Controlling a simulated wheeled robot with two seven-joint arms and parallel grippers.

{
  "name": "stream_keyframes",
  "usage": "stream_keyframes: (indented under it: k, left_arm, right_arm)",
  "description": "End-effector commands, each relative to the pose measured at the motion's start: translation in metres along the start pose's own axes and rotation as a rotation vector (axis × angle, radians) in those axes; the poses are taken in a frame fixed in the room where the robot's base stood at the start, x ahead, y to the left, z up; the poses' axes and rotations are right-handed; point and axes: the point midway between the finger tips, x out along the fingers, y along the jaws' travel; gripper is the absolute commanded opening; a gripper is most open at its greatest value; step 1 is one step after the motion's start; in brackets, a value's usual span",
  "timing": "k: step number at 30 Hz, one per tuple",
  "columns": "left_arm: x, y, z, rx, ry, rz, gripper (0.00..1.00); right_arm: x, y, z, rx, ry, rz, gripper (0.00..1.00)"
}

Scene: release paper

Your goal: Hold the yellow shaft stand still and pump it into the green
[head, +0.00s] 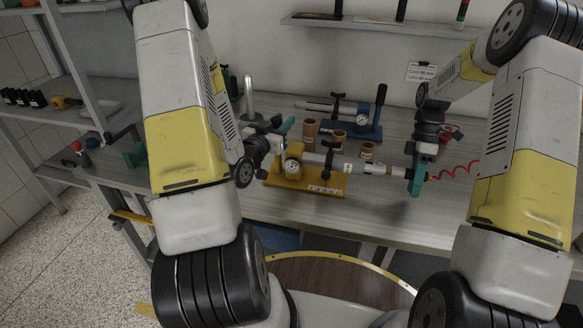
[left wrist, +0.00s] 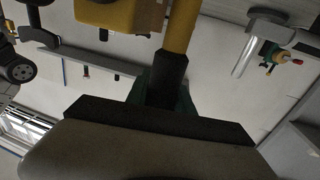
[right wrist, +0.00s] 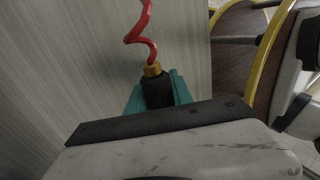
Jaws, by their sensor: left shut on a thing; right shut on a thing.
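The yellow shaft stand (head: 318,184) sits on the grey workbench, with a round dial gauge (head: 292,167) at its left end. A light shaft runs right from it. My left gripper (head: 277,148) is at the stand's left end, its teal fingers partly hidden by the wrist. In the left wrist view (left wrist: 165,85) it is shut on a black grip on a yellow bar. My right gripper (head: 416,177) is at the shaft's right end. In the right wrist view (right wrist: 157,90) it is shut on a black grip (right wrist: 157,91) with a brass collar. The needle is too small to read.
A blue stand (head: 368,131) with its own gauge and lever stands behind. Brown cylinders (head: 309,132) stand between the two stands. A red coiled hose (head: 464,168) runs right from my right gripper. The bench front (head: 300,213) is clear.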

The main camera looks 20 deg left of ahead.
Motion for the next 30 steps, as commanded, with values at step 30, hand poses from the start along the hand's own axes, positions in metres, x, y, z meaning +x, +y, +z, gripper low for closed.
stream_keyframes:
  k: [30]
  left_arm:
    - [0.0, 0.0, 0.001, -0.002, -0.003, 0.0, 0.0]
  right_arm:
    - [-0.001, 0.0, 0.049, -0.001, 0.001, 0.0, 0.0]
